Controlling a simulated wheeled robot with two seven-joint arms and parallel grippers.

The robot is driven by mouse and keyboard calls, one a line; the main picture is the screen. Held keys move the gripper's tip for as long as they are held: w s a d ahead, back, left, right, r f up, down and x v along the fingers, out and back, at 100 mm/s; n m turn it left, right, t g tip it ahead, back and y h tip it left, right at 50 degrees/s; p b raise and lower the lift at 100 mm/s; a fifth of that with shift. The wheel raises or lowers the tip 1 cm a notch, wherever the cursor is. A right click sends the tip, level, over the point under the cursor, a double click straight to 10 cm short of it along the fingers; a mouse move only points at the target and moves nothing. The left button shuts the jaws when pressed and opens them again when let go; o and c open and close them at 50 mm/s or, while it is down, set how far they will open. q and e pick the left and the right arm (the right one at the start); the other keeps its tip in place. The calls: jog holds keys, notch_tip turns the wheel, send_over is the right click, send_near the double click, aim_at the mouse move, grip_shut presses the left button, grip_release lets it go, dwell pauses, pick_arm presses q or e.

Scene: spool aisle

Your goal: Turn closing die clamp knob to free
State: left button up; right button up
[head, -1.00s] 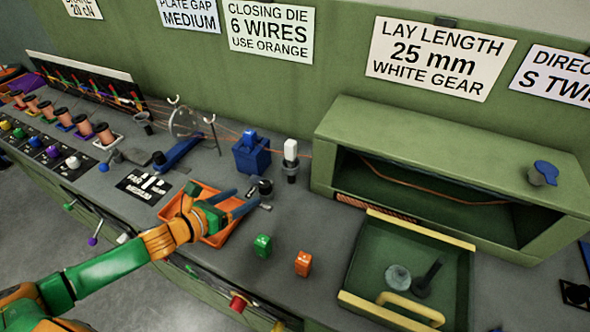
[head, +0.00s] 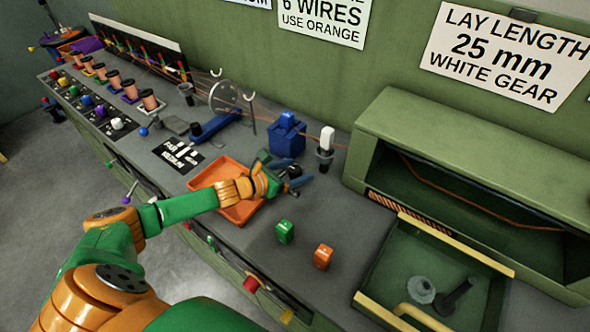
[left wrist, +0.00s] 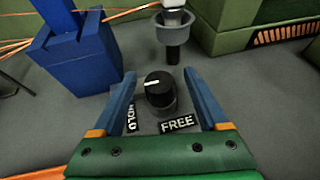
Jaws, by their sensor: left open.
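The clamp knob (left wrist: 159,90) is black and round, with a white pointer line across its top toward the left in the left wrist view. A HOLD label (left wrist: 131,116) lies at its lower left and a FREE label (left wrist: 178,124) at its lower right. My left gripper (left wrist: 159,78) is open, with one blue finger on each side of the knob. Gaps show between the fingers and the knob. In the head view my left gripper (head: 291,176) is over the counter beside the blue die block (head: 286,138), and its fingers partly hide the knob. My right gripper is out of view.
A black post with a white top (head: 325,143) stands just behind the knob. An orange tray (head: 238,212) lies under my left forearm. Green (head: 284,232) and orange (head: 323,257) blocks stand on clear counter in front.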

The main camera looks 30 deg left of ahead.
pick_arm(q)
grip_shut()
